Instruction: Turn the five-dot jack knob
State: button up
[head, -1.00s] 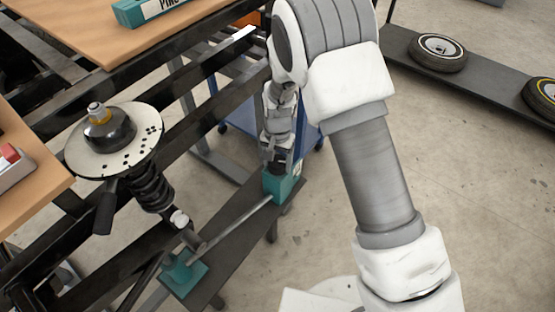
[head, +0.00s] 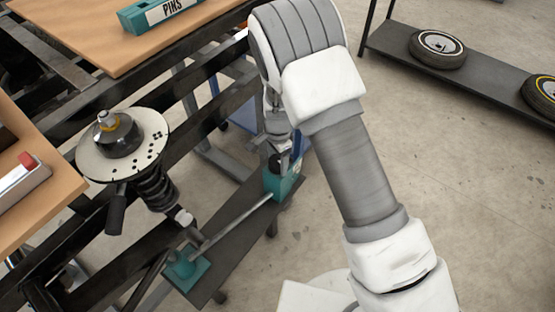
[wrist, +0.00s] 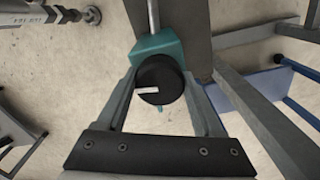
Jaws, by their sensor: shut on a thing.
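The jack knob is a dark round knob (wrist: 162,72) with a white bar mark on top; no five-dot mark can be made out. It sits at the end of a teal jack block (head: 284,184), which also shows in the wrist view (wrist: 154,45). My gripper (wrist: 160,82) has its two fingers on either side of the knob and is shut on it. In the head view my gripper (head: 281,158) comes down from above onto the block, and my arm hides part of it.
A metal rod (head: 232,220) runs from the block to a second teal block (head: 186,270) on a dark bench (head: 236,244). A spring strut with a dotted pale plate (head: 152,152) stands left. Dark frame rails are close by. A wheel shelf (head: 480,85) is at right.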

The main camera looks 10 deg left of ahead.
aim_at(277, 160)
dwell(0.4)
jog(key=o, duration=1.4)
notch_tip(277, 160, up, 18)
jog(key=p, duration=0.3)
jog(key=shift+f+p, duration=0.25)
jog(key=shift+p, duration=0.1)
